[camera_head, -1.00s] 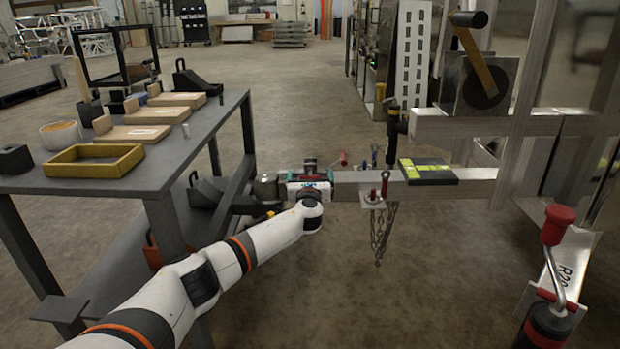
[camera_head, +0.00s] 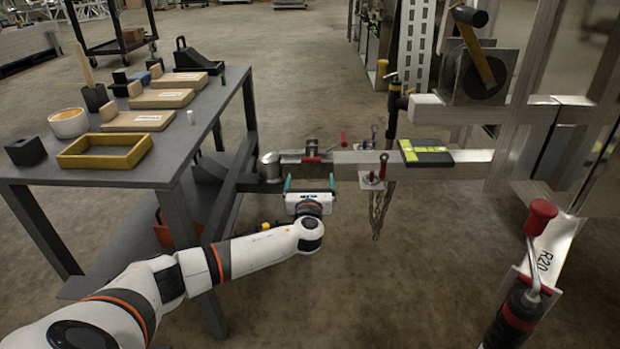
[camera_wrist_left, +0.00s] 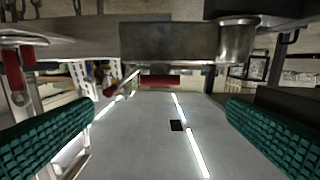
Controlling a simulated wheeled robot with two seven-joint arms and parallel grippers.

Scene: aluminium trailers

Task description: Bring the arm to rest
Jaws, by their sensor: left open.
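My left arm (camera_head: 250,256) reaches in from the lower left of the head view. My left gripper (camera_head: 309,184) is open, its green-padded fingers spread apart, with nothing between them. It is just in front of and below the trailer coupler (camera_head: 310,158), which has a red-handled latch. In the left wrist view the green finger pads (camera_wrist_left: 160,135) stand wide apart at both sides. The metal coupler (camera_wrist_left: 170,42) crosses the top of that view with a red handle (camera_wrist_left: 160,81) below it. My right gripper does not show.
A dark workbench (camera_head: 120,177) with wooden blocks and a yellow tray (camera_head: 105,150) stands at the left. The trailer tongue (camera_head: 350,162) with hanging chains (camera_head: 379,210) is at the centre. A red-topped jack handle (camera_head: 540,217) stands at the right. Floor between is clear.

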